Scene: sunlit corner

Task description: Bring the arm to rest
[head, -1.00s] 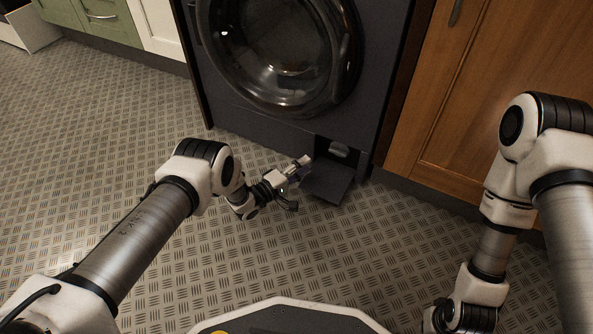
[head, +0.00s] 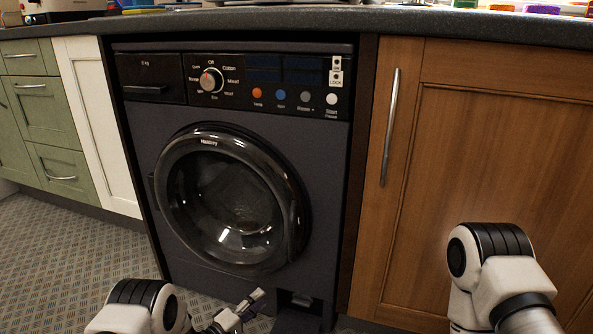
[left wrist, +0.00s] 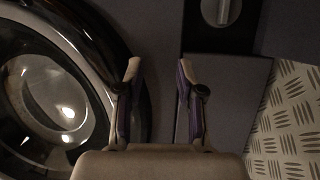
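My left gripper (head: 254,299) is low in front of the washing machine (head: 130,130), beside an open flap (head: 297,321) at the machine's lower right. In the left wrist view my left gripper (left wrist: 158,70) has its two fingers apart with nothing between them. That view also shows the round door (left wrist: 110,45) on the left and the open flap (left wrist: 232,95) with a round knob (left wrist: 222,12) in the recess on the right. In the head view my right arm shows at the lower right; its gripper is out of view.
A wooden cabinet (head: 470,170) stands right of the machine, white and green cabinets (head: 55,125) left. A dark worktop (head: 300,22) with several objects runs above. The patterned floor (head: 60,250) is clear at the left.

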